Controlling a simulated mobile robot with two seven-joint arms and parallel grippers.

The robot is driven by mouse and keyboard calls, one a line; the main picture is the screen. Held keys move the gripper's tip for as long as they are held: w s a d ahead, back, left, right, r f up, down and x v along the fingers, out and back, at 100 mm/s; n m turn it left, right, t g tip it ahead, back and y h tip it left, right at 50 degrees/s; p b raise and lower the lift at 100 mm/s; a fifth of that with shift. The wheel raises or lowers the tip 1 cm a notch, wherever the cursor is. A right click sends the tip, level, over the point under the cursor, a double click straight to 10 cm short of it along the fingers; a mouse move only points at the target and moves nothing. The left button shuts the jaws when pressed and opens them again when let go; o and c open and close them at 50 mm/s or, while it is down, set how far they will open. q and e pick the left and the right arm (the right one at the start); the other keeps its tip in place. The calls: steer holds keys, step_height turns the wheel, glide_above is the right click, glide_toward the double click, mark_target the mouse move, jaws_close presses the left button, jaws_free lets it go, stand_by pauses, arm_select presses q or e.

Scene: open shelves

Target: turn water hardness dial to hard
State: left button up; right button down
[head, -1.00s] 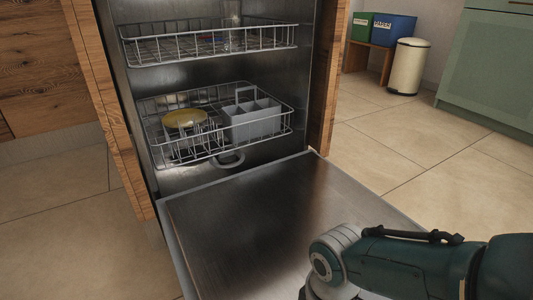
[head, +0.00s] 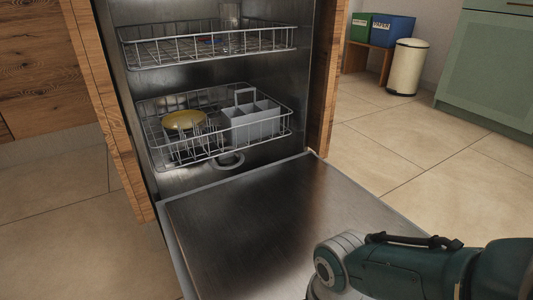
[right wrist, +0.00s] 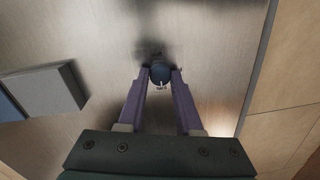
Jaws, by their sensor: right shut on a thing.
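The dial (right wrist: 160,71) is a small dark blue round knob on a brushed metal face in the right wrist view. It has a light pointer mark and a small dark label just below it, too small to read surely. My right gripper (right wrist: 160,76) has its purple fingers shut on the dial, one tip on each side. In the head view, the open dishwasher door (head: 245,225) slopes down in front, with my right forearm over its lower right part. The right fingers and the dial are outside the head view. My left gripper does not show.
The dishwasher's lower rack (head: 215,157) holds a yellow dish (head: 184,120) and a grey cutlery basket (head: 250,125). The upper rack (head: 210,58) holds a glass. A grey block-shaped part (right wrist: 54,89) stands left of the dial. Tiled floor lies clear at right, before a cream bin (head: 408,67).

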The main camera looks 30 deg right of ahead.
steer(key=c, duration=0.9)
jaws_free()
steer(key=shift+o, duration=0.2)
step_height(320, 180, up, 10)
steer(key=p, duration=0.9)
steer(key=shift+w+d, duration=0.25)
steer(key=shift+d, duration=0.1)
